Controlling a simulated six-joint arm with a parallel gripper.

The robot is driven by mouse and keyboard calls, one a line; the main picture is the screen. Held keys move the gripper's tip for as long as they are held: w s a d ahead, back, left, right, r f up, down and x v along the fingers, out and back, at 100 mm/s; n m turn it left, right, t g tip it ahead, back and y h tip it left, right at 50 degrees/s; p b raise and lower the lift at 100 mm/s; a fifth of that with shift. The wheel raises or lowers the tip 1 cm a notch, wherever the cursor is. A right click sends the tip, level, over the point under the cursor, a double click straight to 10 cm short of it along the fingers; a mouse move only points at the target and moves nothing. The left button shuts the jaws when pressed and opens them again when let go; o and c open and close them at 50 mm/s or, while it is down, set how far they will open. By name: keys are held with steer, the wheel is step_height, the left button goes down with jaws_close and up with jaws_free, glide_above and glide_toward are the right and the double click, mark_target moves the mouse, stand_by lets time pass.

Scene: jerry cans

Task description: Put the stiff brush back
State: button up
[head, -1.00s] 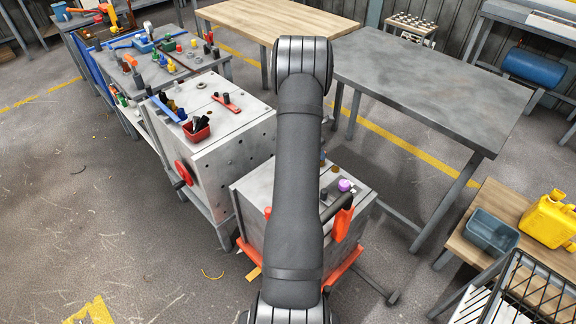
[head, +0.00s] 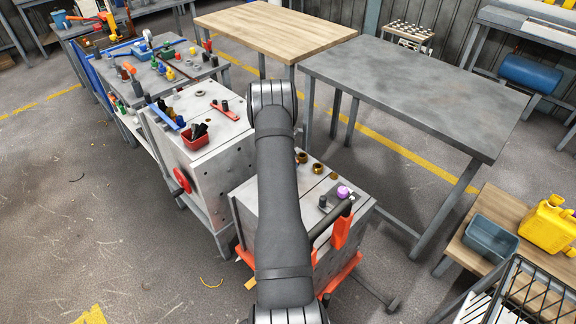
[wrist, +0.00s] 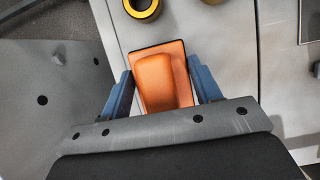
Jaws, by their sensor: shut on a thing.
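In the wrist view my gripper (wrist: 160,72) has its two blue fingers on either side of an orange block with a dark rim, which looks like the back of the stiff brush (wrist: 163,80). The fingers are shut on it. No bristles show; its underside is hidden. Below it is the pale grey metal top of a block (wrist: 232,75), with a brass ring (wrist: 142,8) just beyond. Whether the brush touches that top, I cannot tell. In the head view my arm hides the gripper and brush.
In the head view the metal block (head: 262,212) carries brass rings (head: 317,168), a purple cap (head: 343,192) and an orange-red part (head: 342,229) at its right side. Left stands another block with a red tray (head: 195,136). The grey table (head: 420,90) is clear.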

steer(key=shift+f, duration=1.4)
steer(key=shift+f, duration=0.1)
steer(key=o, duration=0.9)
steer(key=shift+o, duration=0.2)
steer(key=v, duration=1.2)
steer(key=shift+d, duration=0.1)
steer(key=x, duration=1.2)
